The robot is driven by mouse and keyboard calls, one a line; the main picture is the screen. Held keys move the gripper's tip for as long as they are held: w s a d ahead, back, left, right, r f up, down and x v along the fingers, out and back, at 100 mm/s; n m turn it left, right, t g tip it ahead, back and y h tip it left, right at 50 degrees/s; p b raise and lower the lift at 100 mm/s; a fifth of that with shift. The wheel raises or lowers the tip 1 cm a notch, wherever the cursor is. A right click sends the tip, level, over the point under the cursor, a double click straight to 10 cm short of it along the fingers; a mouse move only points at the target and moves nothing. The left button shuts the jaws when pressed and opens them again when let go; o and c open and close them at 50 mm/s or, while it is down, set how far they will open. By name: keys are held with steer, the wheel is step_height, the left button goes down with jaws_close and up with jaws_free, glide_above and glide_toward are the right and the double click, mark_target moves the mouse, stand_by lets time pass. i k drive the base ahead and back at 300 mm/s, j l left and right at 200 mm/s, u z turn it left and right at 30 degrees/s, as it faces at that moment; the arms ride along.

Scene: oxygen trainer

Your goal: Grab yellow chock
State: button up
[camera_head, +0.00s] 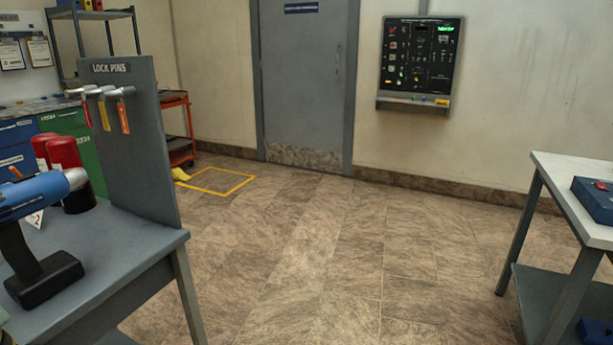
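A small yellow object (180,174), which looks like the yellow chock, lies on the floor in the back left part of the head view. It is at the left corner of a yellow taped square (216,181). It is partly hidden behind the grey lock-pin panel, and its full shape is too small to tell. My gripper is not in view.
A grey workbench (130,255) with the lock-pin panel (135,140) and a blue drill (40,195) blocks the left foreground. A white-topped table (560,180) stands at right. A red cart (178,130) is beyond the panel. The middle floor is clear to the door (305,80).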

mark_target(178, 174)
steer(key=i+l+z, duration=0.15)
steer(key=i+z, duration=0.15)
steer(key=i, duration=0.35)
steer(key=i+z, duration=0.3)
steer(key=i, duration=0.35)
steer(key=i+u, duration=0.4)
steer(key=i, duration=0.25)
steer(key=i+u, duration=0.45)
steer(key=i, duration=0.2)
steer(key=i+u, duration=0.4)
steer(key=i, duration=0.25)
steer(key=i+l+u, duration=0.1)
steer(key=i+u, duration=0.3)
steer(key=i, duration=0.25)
steer(key=i+l+u, duration=0.15)
steer(key=i+u, duration=0.3)
steer(key=i, duration=1)
steer(key=i+z, duration=0.1)
steer(key=i, duration=0.8)
steer(key=i+j+z, duration=0.1)
steer(key=i, duration=0.8)
steer(key=j+z, duration=0.1)
steer(key=z, duration=0.55)
steer(key=i+j+z, duration=0.2)
steer(key=z, duration=0.15)
steer(key=i+j+z, duration=0.15)
steer(key=j+z, duration=0.15)
steer(key=i+j+z, duration=0.15)
steer(key=j+z, duration=0.2)
